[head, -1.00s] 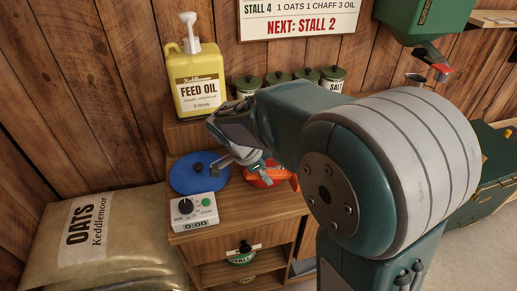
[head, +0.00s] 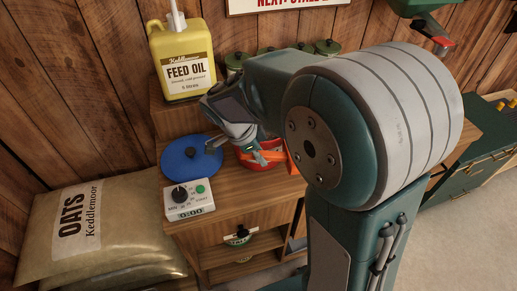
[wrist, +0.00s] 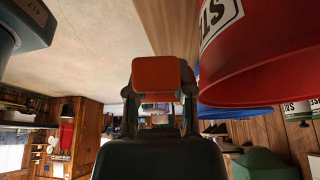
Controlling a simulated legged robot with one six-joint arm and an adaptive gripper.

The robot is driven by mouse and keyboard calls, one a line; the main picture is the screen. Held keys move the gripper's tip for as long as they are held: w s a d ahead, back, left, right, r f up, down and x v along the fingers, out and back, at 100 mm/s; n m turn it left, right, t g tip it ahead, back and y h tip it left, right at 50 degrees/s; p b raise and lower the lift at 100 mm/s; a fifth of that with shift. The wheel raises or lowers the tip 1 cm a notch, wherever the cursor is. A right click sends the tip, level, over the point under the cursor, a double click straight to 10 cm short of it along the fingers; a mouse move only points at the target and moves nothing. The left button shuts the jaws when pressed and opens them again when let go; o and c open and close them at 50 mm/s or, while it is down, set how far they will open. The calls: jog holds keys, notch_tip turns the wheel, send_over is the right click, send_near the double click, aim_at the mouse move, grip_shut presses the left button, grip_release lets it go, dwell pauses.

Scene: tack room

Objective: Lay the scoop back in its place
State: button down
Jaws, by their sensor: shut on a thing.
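My gripper (head: 266,154) is shut on an orange piece, seemingly the scoop (head: 291,161), above the right part of the wooden cabinet top. In the wrist view an orange-red block (wrist: 158,77) sits at the ends of my gripper (wrist: 160,100). The rest of the scoop is hidden behind my arm. A red tub (head: 247,162) with a white label stands right below my gripper in the head view. It fills the upper right of the wrist view (wrist: 265,65), close beside my fingers. I cannot tell whether scoop and tub touch.
A blue lid (head: 190,160) and a white timer (head: 188,201) reading 0:00 lie left of the tub. A yellow feed oil jug (head: 185,70) and several green-lidded tins (head: 327,47) stand on the raised back shelf. An oats sack (head: 90,230) leans at the left.

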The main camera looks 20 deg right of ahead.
jog(key=shift+x, duration=0.85)
jog(key=shift+a+f, duration=0.2)
jog(key=shift+f, duration=0.7)
jog(key=shift+a+f, duration=0.2)
jog(key=shift+f, duration=0.75)
jog(key=shift+d+f, duration=0.2)
jog(key=shift+f, duration=1.15)
jog(key=shift+a+f, duration=0.1)
jog(key=shift+f, duration=0.35)
jog(key=shift+c, duration=2)
grip_release()
